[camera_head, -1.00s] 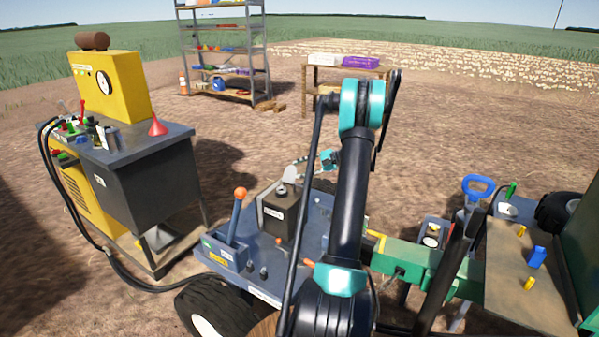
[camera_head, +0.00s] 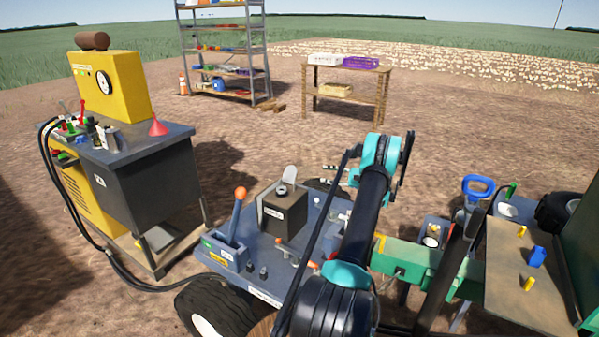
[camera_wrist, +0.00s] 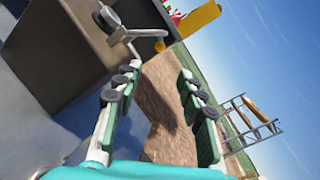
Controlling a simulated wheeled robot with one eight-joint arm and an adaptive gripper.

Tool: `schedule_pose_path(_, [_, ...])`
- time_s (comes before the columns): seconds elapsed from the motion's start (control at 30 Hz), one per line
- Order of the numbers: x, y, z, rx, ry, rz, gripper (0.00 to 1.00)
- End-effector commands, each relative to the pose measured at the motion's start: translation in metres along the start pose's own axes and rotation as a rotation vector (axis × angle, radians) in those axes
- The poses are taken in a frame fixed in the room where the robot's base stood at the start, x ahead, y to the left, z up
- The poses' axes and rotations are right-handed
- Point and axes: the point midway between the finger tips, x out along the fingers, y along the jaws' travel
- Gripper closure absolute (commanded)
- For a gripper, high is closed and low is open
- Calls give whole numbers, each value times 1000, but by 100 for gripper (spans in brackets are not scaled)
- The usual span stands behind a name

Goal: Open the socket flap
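A dark box (camera_head: 283,213) with a pale label stands on a blue-grey platform. On its top is a round socket-like ring (camera_head: 281,190), and a light grey rounded flap (camera_head: 289,172) stands up behind it, raised off the ring. In the wrist view the box (camera_wrist: 65,50) fills the upper left, with a ring (camera_wrist: 107,15) at its upper edge. My gripper (camera_head: 329,175) is to the right of the flap and apart from it. In the wrist view my gripper (camera_wrist: 160,75) has its fingers spread, with nothing between them.
An orange-knobbed lever (camera_head: 240,193) rises left of the box. A yellow machine (camera_head: 112,85) and a dark workbench (camera_head: 150,150) stand at left. A green beam (camera_head: 430,266) runs right. A shelf (camera_head: 222,50) and a wooden table (camera_head: 346,80) stand behind, with bare ground between.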

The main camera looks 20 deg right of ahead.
Motion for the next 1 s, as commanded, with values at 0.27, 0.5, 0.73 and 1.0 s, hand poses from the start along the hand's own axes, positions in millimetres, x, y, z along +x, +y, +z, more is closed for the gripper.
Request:
schedule_pose_path(0.27, [58,0,1,0,-2,3,60])
schedule_pose_path(0.5, [103,0,1,-1,-1,2,60])
schedule_pose_path(0.73, [129,0,0,-1,0,2,60])
schedule_pose_path(1.0, [135,0,0,-1,1,0,60])
